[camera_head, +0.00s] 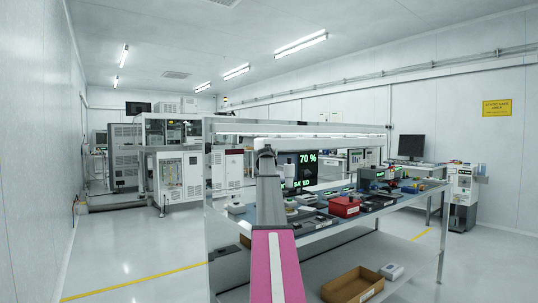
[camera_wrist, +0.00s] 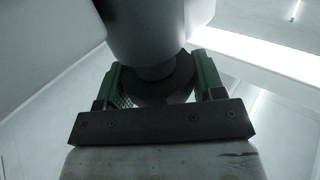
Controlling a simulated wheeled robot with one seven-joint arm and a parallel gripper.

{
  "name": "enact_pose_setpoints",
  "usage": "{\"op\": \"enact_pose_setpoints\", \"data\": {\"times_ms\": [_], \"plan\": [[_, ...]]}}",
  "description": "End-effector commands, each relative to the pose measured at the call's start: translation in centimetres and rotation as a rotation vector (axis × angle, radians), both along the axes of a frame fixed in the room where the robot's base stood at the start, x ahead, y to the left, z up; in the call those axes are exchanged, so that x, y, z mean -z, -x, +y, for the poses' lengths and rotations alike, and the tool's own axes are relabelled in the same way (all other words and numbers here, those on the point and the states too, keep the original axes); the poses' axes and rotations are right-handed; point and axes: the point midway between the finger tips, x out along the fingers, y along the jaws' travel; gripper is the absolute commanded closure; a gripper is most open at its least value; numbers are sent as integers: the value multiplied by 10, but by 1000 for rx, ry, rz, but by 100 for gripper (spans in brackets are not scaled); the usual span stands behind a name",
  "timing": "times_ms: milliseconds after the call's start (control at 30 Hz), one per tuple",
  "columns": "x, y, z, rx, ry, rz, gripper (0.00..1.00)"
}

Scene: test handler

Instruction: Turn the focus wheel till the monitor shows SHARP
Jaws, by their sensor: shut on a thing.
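The monitor (camera_head: 307,172) stands on the bench and shows "70 %" in green on black. A smaller green line under it is partly covered by my arm and I cannot read it. In the wrist view my gripper (camera_wrist: 160,82) has its two green-padded fingers on either side of a dark round wheel (camera_wrist: 158,92), which I take for the focus wheel, and is shut on it. A thick grey cylinder (camera_wrist: 155,25) joins the wheel at the top of the picture. In the head view my arm hides the gripper and wheel.
The bench (camera_head: 345,220) carries a red box (camera_head: 344,207) and several small devices right of my arm. A cardboard box (camera_head: 352,286) lies on its lower shelf. Another monitor (camera_head: 411,147) stands at the back right. The floor at left is clear.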

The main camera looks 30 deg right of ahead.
Motion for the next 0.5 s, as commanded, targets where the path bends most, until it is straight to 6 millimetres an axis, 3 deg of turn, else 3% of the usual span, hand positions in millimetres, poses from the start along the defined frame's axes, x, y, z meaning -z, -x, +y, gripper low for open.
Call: {"op": "enact_pose_setpoints", "data": {"times_ms": [500], "plan": [[1,-1,1,199,-1,2,61]]}}
